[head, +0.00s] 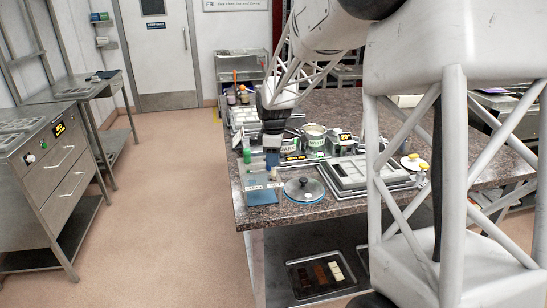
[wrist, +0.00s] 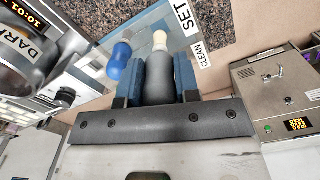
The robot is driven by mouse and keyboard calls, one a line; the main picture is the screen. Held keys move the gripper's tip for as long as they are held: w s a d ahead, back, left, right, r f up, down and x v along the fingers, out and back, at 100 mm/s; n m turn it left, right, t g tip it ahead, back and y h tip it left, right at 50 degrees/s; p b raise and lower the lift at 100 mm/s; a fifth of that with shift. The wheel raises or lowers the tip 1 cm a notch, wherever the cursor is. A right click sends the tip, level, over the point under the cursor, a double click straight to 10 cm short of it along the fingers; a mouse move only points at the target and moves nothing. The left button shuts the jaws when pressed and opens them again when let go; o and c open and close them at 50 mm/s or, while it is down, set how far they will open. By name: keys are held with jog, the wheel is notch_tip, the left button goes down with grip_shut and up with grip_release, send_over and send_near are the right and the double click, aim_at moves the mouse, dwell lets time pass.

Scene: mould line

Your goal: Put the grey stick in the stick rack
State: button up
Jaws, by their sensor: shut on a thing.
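My gripper (wrist: 160,72) has dark blue fingers shut on the grey stick (wrist: 159,85), which has a cream-coloured tip, in the wrist view. In the head view my gripper (head: 272,160) points down just above the clear bluish stick rack (head: 262,192) at the near left corner of the counter. In the wrist view the rack (wrist: 150,24) carries labels reading SET and CLEAN. A blue stick (wrist: 119,60) shows at the rack, left of my gripper. The grey stick's cream tip appears near the rack's edge; I cannot tell whether it touches. The stick is not clear in the head view.
A grey mould tray (head: 365,174) and a machine with labelled pots (head: 314,144) occupy the counter. In the wrist view a metal cabinet (wrist: 288,90) stands at right.

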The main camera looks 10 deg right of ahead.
aim_at(273, 176)
jog(key=shift+f, duration=0.7)
dwell(0.5)
jog(key=shift+f, duration=0.7)
jog(key=shift+f, duration=0.7)
jog(key=shift+f, duration=0.7)
jog(key=shift+f, duration=0.15)
jog(key=o, duration=1.4)
jog(key=shift+r, duration=3.5)
